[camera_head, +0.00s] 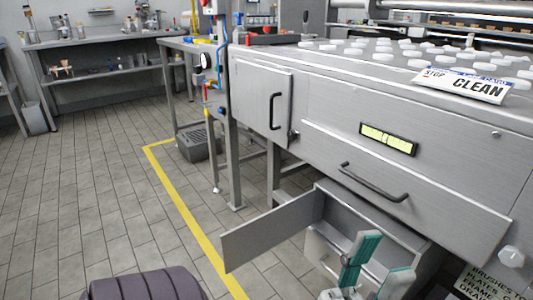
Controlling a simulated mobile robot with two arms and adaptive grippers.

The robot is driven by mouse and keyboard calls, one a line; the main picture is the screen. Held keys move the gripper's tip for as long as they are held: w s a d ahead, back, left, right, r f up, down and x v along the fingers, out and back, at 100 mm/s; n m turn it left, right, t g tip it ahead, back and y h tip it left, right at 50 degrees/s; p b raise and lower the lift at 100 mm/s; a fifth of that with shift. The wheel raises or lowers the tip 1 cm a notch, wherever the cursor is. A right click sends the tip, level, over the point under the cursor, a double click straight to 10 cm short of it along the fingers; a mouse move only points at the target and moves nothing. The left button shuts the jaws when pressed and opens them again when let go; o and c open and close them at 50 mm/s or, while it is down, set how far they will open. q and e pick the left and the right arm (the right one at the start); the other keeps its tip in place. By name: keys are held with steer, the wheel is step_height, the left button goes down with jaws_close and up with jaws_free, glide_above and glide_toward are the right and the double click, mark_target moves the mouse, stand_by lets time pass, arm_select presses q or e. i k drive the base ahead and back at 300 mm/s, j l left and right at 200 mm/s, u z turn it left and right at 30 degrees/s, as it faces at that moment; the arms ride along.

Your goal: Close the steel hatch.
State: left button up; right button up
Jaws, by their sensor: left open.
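The steel hatch (268,233) is a flat grey panel low on the front of the machine. It stands wide open, swung out to the left over the floor, with its right edge at the opening. The open compartment (350,213) behind it shows pale inner walls. My left gripper (382,258), with teal fingers, is in front of the compartment, to the right of the hatch panel and apart from it. Its fingers are spread and hold nothing. The lower part of the compartment is partly hidden behind the gripper. My right gripper is not in view.
Above the opening is a large steel panel with a black bar handle (374,182). A smaller shut door (262,104) is at its upper left. A white knob (510,257) sticks out at the lower right. The tiled floor (95,205) left of the hatch is clear.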

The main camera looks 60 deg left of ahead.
mark_target(241, 245)
steer(key=j+z, duration=0.1)
steer(key=j, duration=0.7)
steer(key=j+z, duration=0.1)
steer(key=j, duration=0.7)
steer(key=k+j+z, duration=0.1)
steer(key=j, duration=0.65)
steer(key=j+z, duration=0.15)
steer(key=j, duration=0.65)
steer(key=k+j, duration=0.4)
steer(key=k+j+z, duration=0.15)
steer(key=k+j, duration=0.25)
steer(key=k, duration=0.15)
